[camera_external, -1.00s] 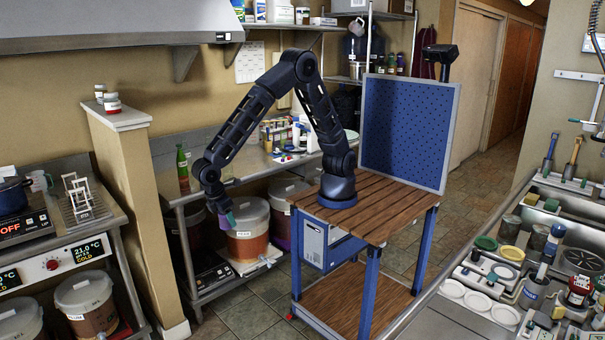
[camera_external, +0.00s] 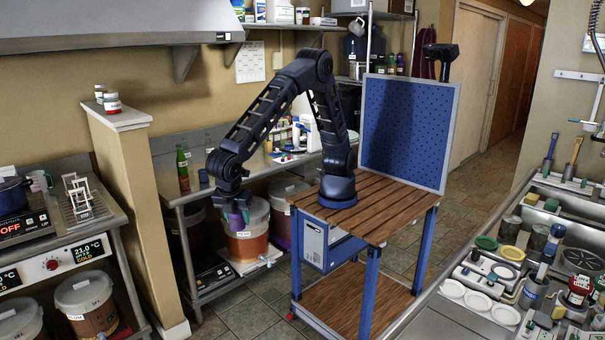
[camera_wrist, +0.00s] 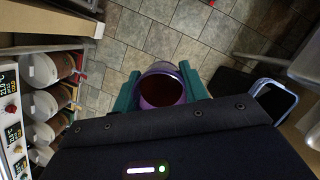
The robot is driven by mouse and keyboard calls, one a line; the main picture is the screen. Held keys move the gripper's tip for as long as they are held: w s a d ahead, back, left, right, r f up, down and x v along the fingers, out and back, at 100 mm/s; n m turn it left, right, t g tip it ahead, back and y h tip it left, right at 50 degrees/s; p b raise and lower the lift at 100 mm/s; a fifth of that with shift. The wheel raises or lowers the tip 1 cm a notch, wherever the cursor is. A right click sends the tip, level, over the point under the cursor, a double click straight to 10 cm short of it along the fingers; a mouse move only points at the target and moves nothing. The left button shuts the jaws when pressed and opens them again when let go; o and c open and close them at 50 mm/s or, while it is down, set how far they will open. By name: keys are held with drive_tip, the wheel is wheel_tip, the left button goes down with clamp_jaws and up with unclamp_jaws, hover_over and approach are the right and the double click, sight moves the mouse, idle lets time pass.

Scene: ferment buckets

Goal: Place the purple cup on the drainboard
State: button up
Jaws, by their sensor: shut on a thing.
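My gripper (camera_external: 237,208) is shut on the purple cup (camera_external: 236,221), in front of the lidded buckets. In the wrist view the cup (camera_wrist: 163,73) sits between the two teal fingers of my gripper (camera_wrist: 158,82). Its round mouth faces the camera and its inside looks dark reddish brown; I cannot tell whether that is liquid. The cup is in the air, with the tiled floor behind it in the wrist view. A steel sink counter (camera_external: 437,322) runs along the right side of the external view. I cannot make out clearly which part of it is the drainboard.
A wooden-topped cart (camera_external: 385,205) with a blue pegboard (camera_external: 408,130) stands between my gripper and the sink counter. A bucket (camera_external: 246,240) stands close behind the cup. Bottles, brushes and white dishes (camera_external: 478,301) crowd the sink counter. Tiled floor (camera_external: 255,315) is open in front.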

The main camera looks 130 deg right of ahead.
drive_tip(key=s+a+n+t, duration=0.25)
drive_tip(key=a+n, duration=0.65)
drive_tip(key=a, duration=1.1)
drive_tip(key=s+a+n+t, duration=0.3)
drive_tip(key=a+n, duration=0.5)
drive_tip(key=a, duration=1.2)
drive_tip(key=s+a+n+y, duration=0.3)
drive_tip(key=s+a+n, duration=1.3)
drive_tip(key=s+a, duration=1.55)
drive_tip(key=shift+t, duration=0.25)
drive_tip(key=shift+s+a+f+x, duration=0.1)
drive_tip(key=shift+s+x, duration=0.2)
drive_tip(key=shift+x, duration=1.65)
drive_tip(key=shift+s+a+f+x, duration=0.15)
drive_tip(key=shift+s+x, duration=0.15)
drive_tip(key=shift+x, duration=1.65)
drive_tip(key=shift+s+a+x, duration=0.1)
drive_tip(key=shift+s+x, duration=0.2)
drive_tip(key=shift+x, duration=1.6)
drive_tip(key=shift+f, duration=0.3)
